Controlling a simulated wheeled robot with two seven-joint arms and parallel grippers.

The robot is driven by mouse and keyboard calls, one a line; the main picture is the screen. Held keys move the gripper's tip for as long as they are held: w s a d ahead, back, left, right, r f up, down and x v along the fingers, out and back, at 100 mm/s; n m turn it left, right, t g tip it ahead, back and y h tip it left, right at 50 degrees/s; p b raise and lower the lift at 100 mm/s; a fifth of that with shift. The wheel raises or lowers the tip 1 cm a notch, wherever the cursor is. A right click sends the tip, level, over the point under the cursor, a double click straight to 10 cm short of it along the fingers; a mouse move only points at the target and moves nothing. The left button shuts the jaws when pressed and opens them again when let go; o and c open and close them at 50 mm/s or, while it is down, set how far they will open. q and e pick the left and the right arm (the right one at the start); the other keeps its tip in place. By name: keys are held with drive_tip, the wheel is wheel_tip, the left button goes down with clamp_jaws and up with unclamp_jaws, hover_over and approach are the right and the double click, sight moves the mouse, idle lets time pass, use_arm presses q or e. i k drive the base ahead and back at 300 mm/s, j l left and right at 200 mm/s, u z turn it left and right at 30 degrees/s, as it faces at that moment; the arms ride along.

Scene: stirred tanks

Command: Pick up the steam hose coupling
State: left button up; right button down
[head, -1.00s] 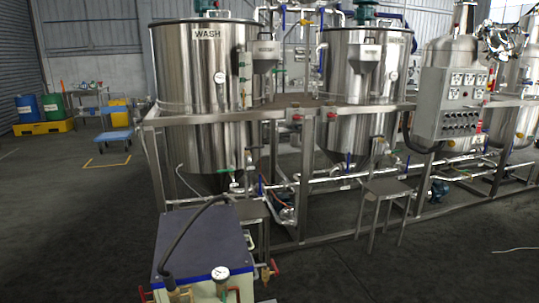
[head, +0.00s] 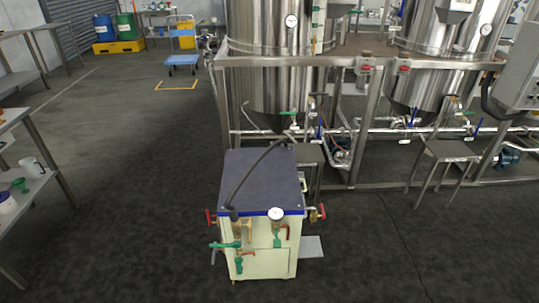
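A boxy steam unit (head: 262,180) with a dark blue top and cream sides stands on the floor in the middle of the head view. A black hose (head: 254,171) rises from its front left corner and arcs over the top toward the back right. The hose's far end lies near a small stand beside the tank frame. I cannot clearly make out the steam hose coupling; it is too small or hidden at this distance. Neither of my grippers is in view.
A steel tank frame (head: 290,62) with pipes and valves runs behind the unit. A small steel stand (head: 450,151) is at the right. A bench (head: 42,185) with containers stands at the left edge. The floor between bench and unit is clear.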

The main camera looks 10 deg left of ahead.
sight(235, 221)
drive_tip(key=i+j+z, duration=0.15)
drive_tip(key=j, duration=0.25)
drive_tip(key=i+j+z, duration=0.15)
drive_tip(key=j, duration=0.3)
drive_tip(key=j+z, duration=0.15)
drive_tip(key=j, duration=0.3)
drive_tip(key=i+j+z, duration=0.15)
drive_tip(key=j, duration=0.3)
